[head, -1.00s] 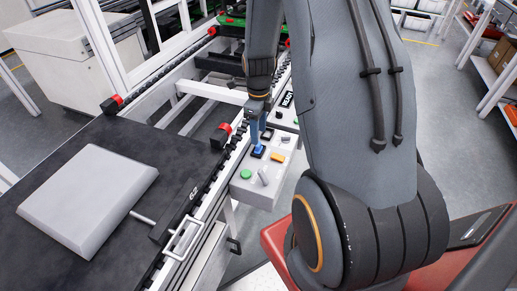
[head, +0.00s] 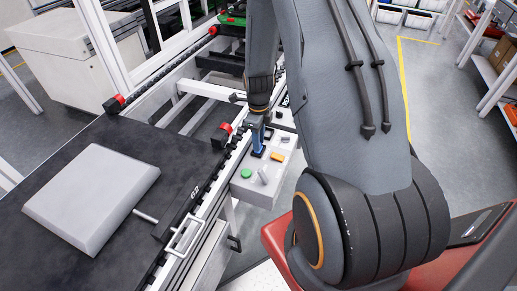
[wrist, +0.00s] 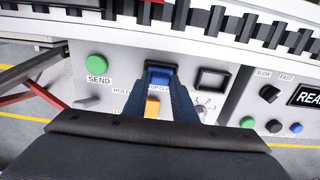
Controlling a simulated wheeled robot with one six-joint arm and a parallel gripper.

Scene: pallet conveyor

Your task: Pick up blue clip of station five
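The blue clip (wrist: 161,75) sits in a dark holder on the grey control panel (wrist: 225,100), seen between my fingertips in the wrist view. In the head view the fingers mostly hide it. My gripper (head: 258,150) points down at the panel (head: 245,186). In the wrist view its two blue fingers (wrist: 162,88) are apart, one on each side of the clip. An orange button (wrist: 152,106) shows in the gap between them. I see no clear sign of the fingers closing on the clip, and contact cannot be made out.
Close by on the panel are a green SEND button (wrist: 96,62), a square dark button (wrist: 211,79) and a grey lever (head: 264,174). A conveyor rail (head: 205,190) runs beside the panel. A grey pallet block (head: 92,195) lies on the dark bed to the left.

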